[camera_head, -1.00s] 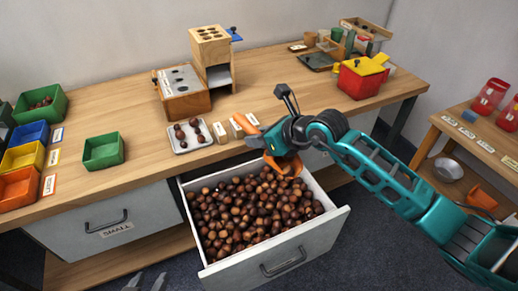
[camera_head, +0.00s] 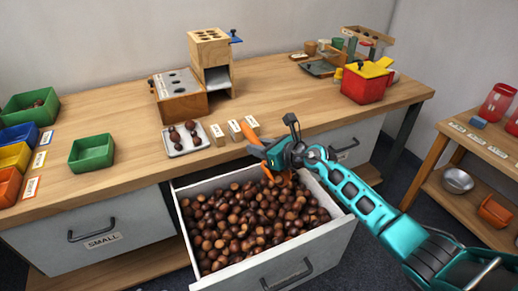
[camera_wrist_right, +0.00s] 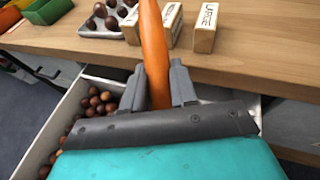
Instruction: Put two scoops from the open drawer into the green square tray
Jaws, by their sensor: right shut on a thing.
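The open drawer (camera_head: 337,237) is full of brown chestnuts (camera_head: 250,222). The green square tray (camera_head: 92,153) stands on the bench at the left and looks empty. My right gripper (camera_head: 268,152) is over the back right part of the drawer. It is shut on the handle of an orange scoop (camera_head: 257,139), and the handle also shows between the fingers in the right wrist view (camera_wrist_right: 154,52). The scoop's bowl is mostly hidden behind the gripper, low at the chestnuts; I cannot tell what it holds. My left gripper is not in view.
A small metal tray (camera_head: 174,152) with several chestnuts and wooden label blocks (camera_head: 236,130) stand near the bench edge behind the drawer. A wooden box (camera_head: 182,104), a red bin (camera_head: 362,88) and a larger green bin (camera_head: 15,110) are on the bench.

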